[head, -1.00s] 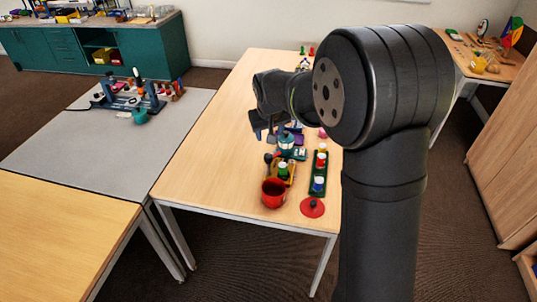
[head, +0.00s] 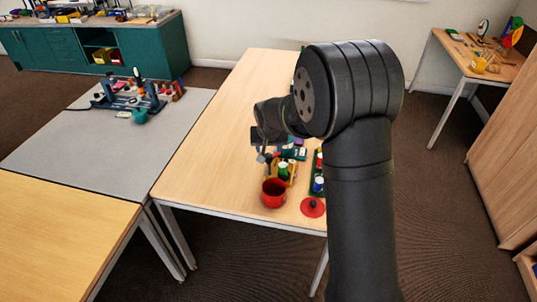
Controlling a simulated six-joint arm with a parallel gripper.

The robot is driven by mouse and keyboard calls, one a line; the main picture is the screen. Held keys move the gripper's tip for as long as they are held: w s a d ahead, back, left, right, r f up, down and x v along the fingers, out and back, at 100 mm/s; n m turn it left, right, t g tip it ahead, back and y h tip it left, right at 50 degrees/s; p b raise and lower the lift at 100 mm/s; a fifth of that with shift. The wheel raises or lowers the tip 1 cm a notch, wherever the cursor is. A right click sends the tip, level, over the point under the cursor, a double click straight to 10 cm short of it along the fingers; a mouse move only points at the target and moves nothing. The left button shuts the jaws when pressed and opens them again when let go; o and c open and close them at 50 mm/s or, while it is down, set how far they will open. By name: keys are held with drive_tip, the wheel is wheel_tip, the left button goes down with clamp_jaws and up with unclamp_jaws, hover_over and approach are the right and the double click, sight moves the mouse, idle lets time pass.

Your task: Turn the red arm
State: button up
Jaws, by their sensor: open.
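My gripper (head: 265,155) is small in the head view, over the wooden table (head: 215,155), with its jaws apart. It is just above and left of a cluster of small objects. I cannot make out a red arm; the gripper and my arm links hide part of the cluster. The red things I see there are a red pot (head: 273,194) at the near end of the table and a flat red lid (head: 312,208) with a dark knob beside it.
A yellow tray with a green piece (head: 283,171) lies behind the pot. A green rack with coloured pieces (head: 318,184) is partly covered by my arm. The table's left half is clear. A grey table (head: 95,155) with a blue device stands to the left.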

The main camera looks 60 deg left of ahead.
sight(269, 157)
drive_tip(key=x, duration=0.6)
drive_tip(key=c, duration=1)
